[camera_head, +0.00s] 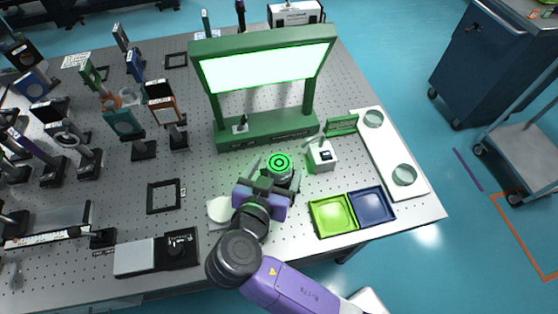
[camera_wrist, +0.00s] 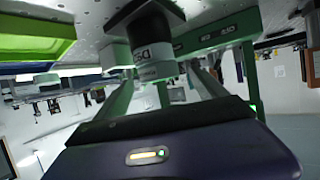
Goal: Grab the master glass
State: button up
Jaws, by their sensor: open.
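My gripper (camera_head: 274,174) is open, low over the table in front of the green frame. Its fingers lie on either side of a dark round piece with a glowing green ring on top (camera_head: 279,163). In the wrist view, a dark cylinder with a pale labelled band (camera_wrist: 153,45) stands just ahead of the purple gripper body; I cannot tell whether the fingers touch it. Two clear glass discs lie on a white plate at the right, one far (camera_head: 373,118) and one near (camera_head: 404,174). I cannot tell which thing is the master glass.
The green frame with a lit panel (camera_head: 265,66) stands behind my gripper. A small white box (camera_head: 321,156) is close on its right. Green (camera_head: 332,215) and blue (camera_head: 371,204) trays lie at the front right. Optical mounts crowd the left.

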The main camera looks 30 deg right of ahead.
jog(key=shift+x, duration=1.2)
grip_shut()
